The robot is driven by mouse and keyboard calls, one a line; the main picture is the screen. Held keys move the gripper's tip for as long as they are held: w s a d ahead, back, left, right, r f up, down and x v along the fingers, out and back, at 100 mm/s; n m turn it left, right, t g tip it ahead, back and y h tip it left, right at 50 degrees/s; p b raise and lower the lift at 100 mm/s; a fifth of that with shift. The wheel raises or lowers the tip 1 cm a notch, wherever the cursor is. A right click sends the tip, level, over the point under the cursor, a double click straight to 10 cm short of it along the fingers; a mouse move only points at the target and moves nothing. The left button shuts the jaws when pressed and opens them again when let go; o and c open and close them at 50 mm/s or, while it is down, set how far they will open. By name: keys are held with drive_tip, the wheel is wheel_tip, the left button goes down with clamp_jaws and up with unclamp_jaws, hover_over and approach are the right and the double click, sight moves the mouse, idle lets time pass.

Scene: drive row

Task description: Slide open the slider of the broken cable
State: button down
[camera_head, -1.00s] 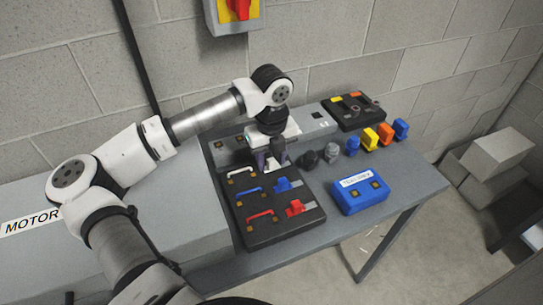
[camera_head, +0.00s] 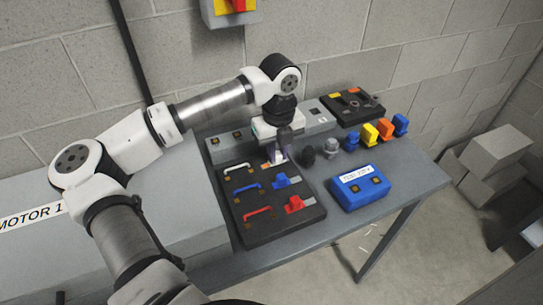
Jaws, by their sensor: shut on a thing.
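A black board (camera_head: 262,236) on the table carries three rows, each with a cable loop on the left and a slider on the right. The rows have a white loop (camera_head: 237,168), a blue loop (camera_head: 246,186) and a red loop (camera_head: 258,211). The blue slider (camera_head: 282,181) and red slider (camera_head: 295,204) are uncovered. My gripper (camera_head: 277,153) points down at the right end of the back row. It is shut on the white slider (camera_head: 277,158), which its fingers partly hide. I cannot tell from the loops which cable is broken.
A blue labelled box (camera_head: 360,191) stands right of the board. Dark and grey knobs (camera_head: 331,149) and several coloured blocks (camera_head: 370,133) line the back, near a black tray (camera_head: 352,108). A grey panel (camera_head: 229,147) lies behind the board. The table's front right is clear.

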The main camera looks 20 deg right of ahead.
sight(279, 153)
drive_tip(key=c, duration=1.3)
unclamp_jaws()
drive_tip(key=shift+d, duration=0.3)
drive_tip(key=shift+a, duration=0.1)
wheel_tip(279, 153, up, 14)
drive_tip(key=b, duration=0.2)
drive_tip(key=shift+b, duration=0.3)
